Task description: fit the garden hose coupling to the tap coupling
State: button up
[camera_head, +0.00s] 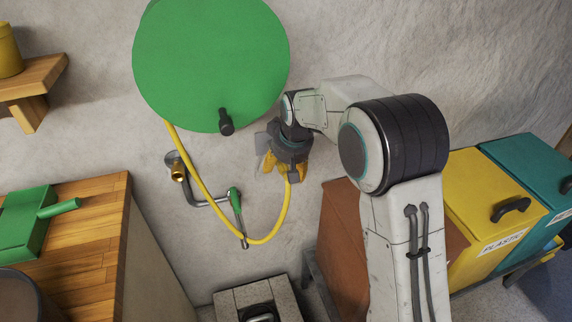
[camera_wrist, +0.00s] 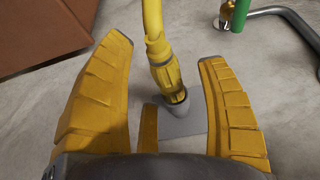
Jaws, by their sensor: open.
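The yellow garden hose coupling (camera_wrist: 168,78) is in the wrist view, at the end of the yellow hose (camera_wrist: 153,22). Its dark end points at a grey wall holder (camera_wrist: 185,125); I cannot tell whether it sits on it. My gripper (camera_wrist: 165,50) is open, with one yellow finger on each side of the coupling and visible gaps to both. In the head view my gripper (camera_head: 286,172) is by the wall, below right of the green reel, and mostly hides the coupling. A brass tap fitting (camera_head: 179,172) is on the wall to the left.
The green hose reel (camera_head: 211,62) is above. The hose (camera_head: 262,241) loops below the pipe with a green handle (camera_head: 235,198). A wooden worktop (camera_head: 85,235) stands at left, a brown box (camera_head: 340,235) and yellow bin (camera_head: 490,205) at right.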

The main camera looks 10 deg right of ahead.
jog(key=shift+o, duration=0.2)
jog(key=shift+s, duration=0.1)
jog(key=c, duration=1.3)
